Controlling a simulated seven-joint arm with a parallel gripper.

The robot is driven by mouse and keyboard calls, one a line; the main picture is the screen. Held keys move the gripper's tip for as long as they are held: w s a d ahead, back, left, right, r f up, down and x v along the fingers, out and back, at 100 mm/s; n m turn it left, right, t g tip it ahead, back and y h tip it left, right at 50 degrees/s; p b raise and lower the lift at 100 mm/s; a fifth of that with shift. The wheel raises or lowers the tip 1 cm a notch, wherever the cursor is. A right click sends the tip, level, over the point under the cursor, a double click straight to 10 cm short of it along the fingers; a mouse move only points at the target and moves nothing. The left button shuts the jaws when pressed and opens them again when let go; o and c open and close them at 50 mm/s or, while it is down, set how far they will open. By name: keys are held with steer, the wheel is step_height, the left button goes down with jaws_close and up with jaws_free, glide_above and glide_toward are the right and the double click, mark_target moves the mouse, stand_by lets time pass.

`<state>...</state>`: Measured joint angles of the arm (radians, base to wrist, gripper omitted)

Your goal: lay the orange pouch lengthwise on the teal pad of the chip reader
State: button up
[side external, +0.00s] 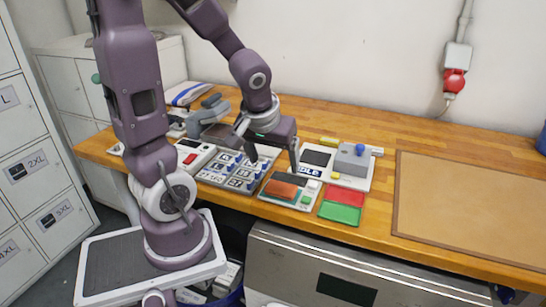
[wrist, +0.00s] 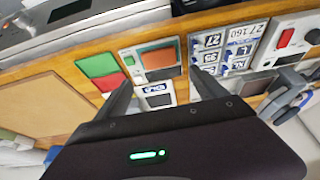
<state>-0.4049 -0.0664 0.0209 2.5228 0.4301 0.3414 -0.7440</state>
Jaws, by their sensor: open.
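A thin teal edge of the pad shows around the pouch, whose long side appears to run along the pad. The wrist view also shows the pouch (wrist: 158,57) on the reader (wrist: 124,56). My gripper (side external: 274,158) is open and empty, above and just behind the reader. In the wrist view my gripper's fingers (wrist: 162,80) are spread apart, with the pouch clear of them.
Red and green trays (side external: 341,214) sit right of the reader. A grey device with a blue knob (side external: 352,160) stands behind them. A brown mat (side external: 470,205) lies bare at right.

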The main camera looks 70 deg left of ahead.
steer(key=s+d+r+m+t+h, duration=0.1)
steer(key=s+d+r+m, duration=0.3)
steer(key=d, duration=0.3)
steer(key=s+d+r+m+t+h, duration=0.1)
steer(key=s+d+r+m+h, duration=0.1)
steer(key=s+d+r+m, duration=0.2)
steer(key=d+r+m, duration=0.1)
steer(key=d+r, duration=0.1)
steer(key=d, duration=0.1)
steer(key=shift+s+r, duration=0.2)
steer(key=shift+s, duration=0.05)
stand_by(0.6)
